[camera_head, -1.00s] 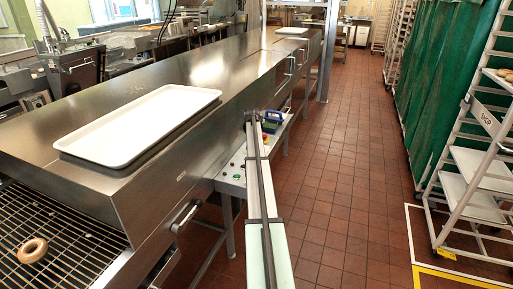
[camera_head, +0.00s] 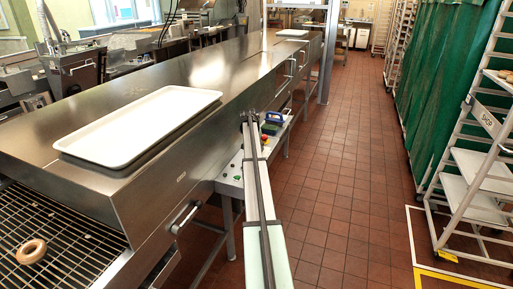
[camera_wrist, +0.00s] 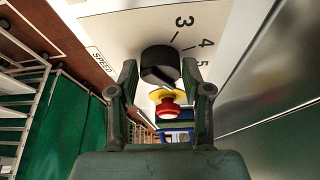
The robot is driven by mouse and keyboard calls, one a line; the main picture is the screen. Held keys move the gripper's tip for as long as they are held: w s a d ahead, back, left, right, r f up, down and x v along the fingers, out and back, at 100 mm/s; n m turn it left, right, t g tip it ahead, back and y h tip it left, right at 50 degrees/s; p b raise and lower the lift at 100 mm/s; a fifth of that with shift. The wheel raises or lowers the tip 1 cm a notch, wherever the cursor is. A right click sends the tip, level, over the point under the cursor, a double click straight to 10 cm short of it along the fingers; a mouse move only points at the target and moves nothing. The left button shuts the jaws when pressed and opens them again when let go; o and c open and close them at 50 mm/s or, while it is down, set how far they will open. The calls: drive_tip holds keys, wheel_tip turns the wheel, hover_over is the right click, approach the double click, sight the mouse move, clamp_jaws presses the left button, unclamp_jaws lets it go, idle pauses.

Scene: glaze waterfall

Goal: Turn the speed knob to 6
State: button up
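The black speed knob (camera_wrist: 160,65) sits on a pale panel (camera_wrist: 118,32) in the wrist view. The panel carries the word SPEED at left and the numbers 3, 4 and 5 above and right of the knob. A pale line shows on the knob's lower right side, but I cannot tell which number it marks. My gripper (camera_wrist: 160,72) has one finger on each side of the knob, with narrow gaps between fingertips and knob. In the head view my gripper (camera_head: 248,117) is small and hides the knob.
A red button on a yellow collar (camera_wrist: 167,106) and a blue item (camera_wrist: 177,133) lie just below the knob. A steel cover (camera_wrist: 268,65) stands close at right. In the head view a white tray (camera_head: 140,125) rests on the cover. The tiled aisle (camera_head: 345,190) is clear.

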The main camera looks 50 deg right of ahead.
drive_tip(key=shift+o, duration=0.4)
drive_tip(key=shift+r, duration=0.15)
drive_tip(key=v, duration=1.1)
drive_tip(key=shift+a+r, duration=0.25)
drive_tip(key=shift+r, duration=0.1)
drive_tip(key=shift+s, duration=0.15)
drive_tip(key=shift+a, duration=0.1)
